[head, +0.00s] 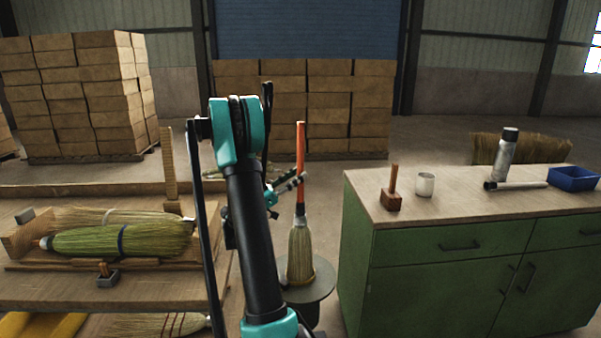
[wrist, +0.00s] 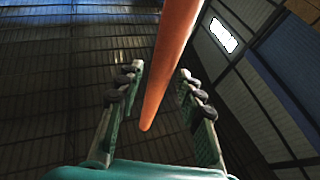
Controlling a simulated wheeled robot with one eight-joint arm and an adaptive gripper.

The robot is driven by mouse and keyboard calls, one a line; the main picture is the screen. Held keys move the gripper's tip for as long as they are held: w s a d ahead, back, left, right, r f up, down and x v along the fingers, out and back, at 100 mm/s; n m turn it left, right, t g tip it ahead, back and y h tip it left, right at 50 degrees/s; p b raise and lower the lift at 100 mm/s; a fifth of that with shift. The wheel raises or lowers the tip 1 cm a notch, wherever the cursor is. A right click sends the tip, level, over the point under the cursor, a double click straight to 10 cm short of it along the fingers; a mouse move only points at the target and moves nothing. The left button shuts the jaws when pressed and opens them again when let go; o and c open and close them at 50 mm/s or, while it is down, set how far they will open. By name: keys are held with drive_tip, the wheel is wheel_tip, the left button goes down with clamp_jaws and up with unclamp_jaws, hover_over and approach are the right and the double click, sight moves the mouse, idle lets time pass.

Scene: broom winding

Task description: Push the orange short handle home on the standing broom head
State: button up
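The orange short handle (head: 300,150) stands upright out of the pale straw broom head (head: 301,250). A dark band shows at the handle's lower end, where it meets the broom head. The broom head stands upright on a round grey stand (head: 318,291). My gripper (head: 302,181) is beside the lower part of the handle, above the broom head. In the wrist view the orange handle (wrist: 168,65) runs between the two fingers of my gripper (wrist: 160,72). The fingers are apart, with a gap visible on each side of the handle. My arm hides part of the stand's left side.
A green cabinet (head: 450,265) at the right holds a wooden block with a peg (head: 391,195), a white cup (head: 425,184), a spray can (head: 504,155) and a blue tray (head: 573,178). A wooden bench (head: 150,290) with brooms is at the left. Stacked boxes (head: 340,100) stand behind.

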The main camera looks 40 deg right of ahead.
sight(297, 147)
drive_tip(key=shift+o, duration=0.8)
drive_tip(key=shift+r, duration=0.15)
wheel_tip(297, 147, up, 10)
drive_tip(key=shift+f, duration=0.1)
drive_tip(key=shift+a, duration=0.15)
